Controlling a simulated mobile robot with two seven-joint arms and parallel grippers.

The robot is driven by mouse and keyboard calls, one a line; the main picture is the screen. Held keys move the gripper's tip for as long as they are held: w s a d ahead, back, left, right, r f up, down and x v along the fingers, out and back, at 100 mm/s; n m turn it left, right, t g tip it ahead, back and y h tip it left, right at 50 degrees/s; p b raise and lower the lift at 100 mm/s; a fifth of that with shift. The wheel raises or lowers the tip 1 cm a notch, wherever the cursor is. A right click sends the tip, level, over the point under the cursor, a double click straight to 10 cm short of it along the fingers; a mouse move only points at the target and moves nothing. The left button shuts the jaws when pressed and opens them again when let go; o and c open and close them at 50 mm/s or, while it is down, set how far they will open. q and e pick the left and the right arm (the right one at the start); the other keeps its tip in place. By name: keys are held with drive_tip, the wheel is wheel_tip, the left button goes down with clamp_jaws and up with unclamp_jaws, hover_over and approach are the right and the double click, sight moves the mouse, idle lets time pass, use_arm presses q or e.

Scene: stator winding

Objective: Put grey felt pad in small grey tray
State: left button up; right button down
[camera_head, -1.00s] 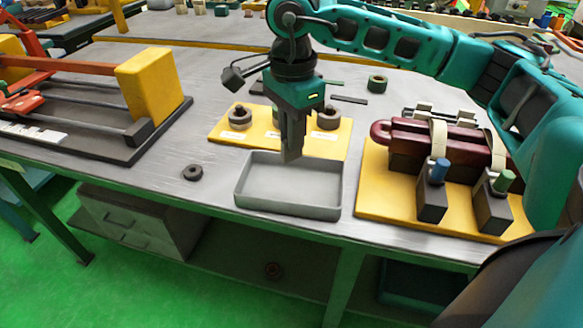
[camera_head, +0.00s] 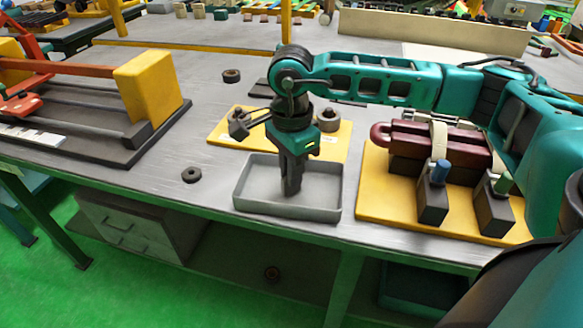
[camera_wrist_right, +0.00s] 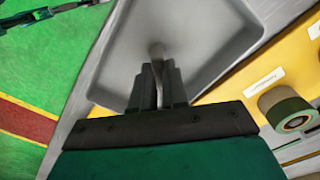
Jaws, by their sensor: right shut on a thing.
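The small grey tray (camera_head: 262,188) sits near the table's front edge, and its floor and rim also show in the right wrist view (camera_wrist_right: 205,35). My right gripper (camera_head: 291,190) points down inside the tray, with its fingertips low, close to the tray floor. It is shut on a thin grey piece, seen edge-on between the fingers in the right wrist view, which looks like the grey felt pad (camera_wrist_right: 157,62). Most of the pad is hidden by the fingers. I cannot tell if the pad touches the tray floor. My left gripper is not in view.
A yellow board (camera_head: 225,133) with ring-shaped parts lies just behind the tray. Another yellow board (camera_head: 380,205) with a dark red coil and posts stands to the right. A dark ring (camera_head: 191,175) lies left of the tray.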

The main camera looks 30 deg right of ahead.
drive_tip(key=c, duration=1.1)
unclamp_jaws()
drive_tip(key=shift+c, duration=0.2)
drive_tip(key=shift+r+p, duration=0.2)
drive_tip(key=shift+p, duration=0.1)
wheel_tip(320, 180, up, 12)
drive_tip(key=shift+f, duration=0.1)
